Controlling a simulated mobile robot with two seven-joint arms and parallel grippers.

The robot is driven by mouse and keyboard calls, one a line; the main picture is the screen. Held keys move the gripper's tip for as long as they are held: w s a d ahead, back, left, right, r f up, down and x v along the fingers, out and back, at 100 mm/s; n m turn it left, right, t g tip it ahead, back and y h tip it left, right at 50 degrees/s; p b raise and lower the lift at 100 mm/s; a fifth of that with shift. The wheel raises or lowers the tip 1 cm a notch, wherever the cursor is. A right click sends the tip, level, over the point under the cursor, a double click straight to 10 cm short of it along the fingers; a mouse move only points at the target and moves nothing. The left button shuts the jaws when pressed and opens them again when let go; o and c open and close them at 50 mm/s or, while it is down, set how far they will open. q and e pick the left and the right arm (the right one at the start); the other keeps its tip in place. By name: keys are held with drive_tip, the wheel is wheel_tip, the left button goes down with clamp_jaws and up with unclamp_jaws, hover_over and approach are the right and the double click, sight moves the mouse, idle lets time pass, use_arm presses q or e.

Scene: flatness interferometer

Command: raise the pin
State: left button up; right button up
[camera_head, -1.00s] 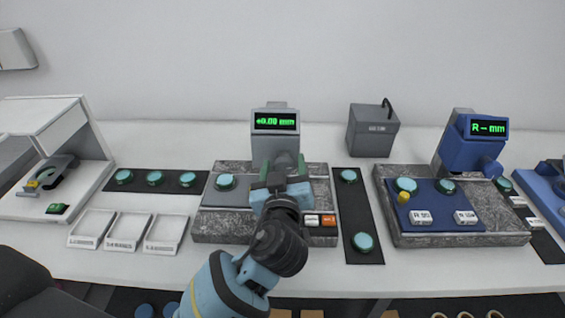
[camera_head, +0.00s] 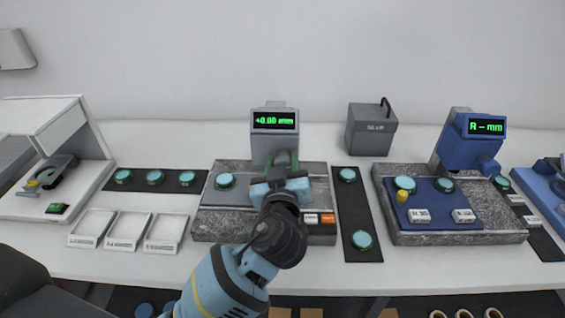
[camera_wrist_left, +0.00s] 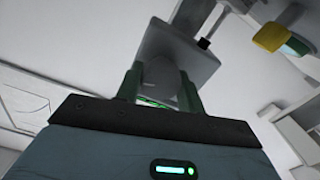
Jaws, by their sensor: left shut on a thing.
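The grey gauge (camera_head: 275,149) stands at the back of the middle granite plate (camera_head: 222,222), with a green display (camera_head: 275,121) that reads about +0.60 mm; its first decimal is hard to read. My left gripper (camera_head: 283,161) reaches in front of the gauge column, its green fingers upright under the gauge head. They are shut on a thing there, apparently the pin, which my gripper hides. In the left wrist view the fingers (camera_wrist_left: 161,88) stand on either side of a grey rounded part of the gauge (camera_wrist_left: 172,58). My right gripper is out of view.
A teal disc (camera_head: 225,181) lies left of my gripper on the plate. White and orange buttons (camera_head: 319,219) sit at its right front. A dark strip (camera_head: 362,205) with teal discs and a blue gauge station (camera_head: 467,143) lie to the right. Three white trays (camera_head: 124,231) stand at left.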

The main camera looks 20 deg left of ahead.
use_arm(q)
drive_tip(key=m+p, duration=0.1)
drive_tip(key=m, duration=0.1)
drive_tip(key=m+p, duration=0.1)
drive_tip(key=m, duration=0.1)
drive_tip(key=shift+r+m, duration=0.2)
drive_tip(key=shift+m, duration=0.2)
drive_tip(key=m+p, duration=0.1)
drive_tip(key=m, duration=0.1)
drive_tip(key=shift+d+m, duration=0.1)
drive_tip(key=shift+m, duration=0.3)
drive_tip(key=m, duration=0.2)
drive_tip(key=shift+f+m, duration=0.2)
drive_tip(key=shift+m, duration=0.1)
drive_tip(key=m, duration=0.2)
drive_tip(key=shift+d+f+m, duration=0.1)
drive_tip(key=shift+m, duration=0.3)
drive_tip(key=m, duration=0.4)
drive_tip(key=shift+f+m, duration=0.1)
drive_tip(key=shift+m, duration=1.7)
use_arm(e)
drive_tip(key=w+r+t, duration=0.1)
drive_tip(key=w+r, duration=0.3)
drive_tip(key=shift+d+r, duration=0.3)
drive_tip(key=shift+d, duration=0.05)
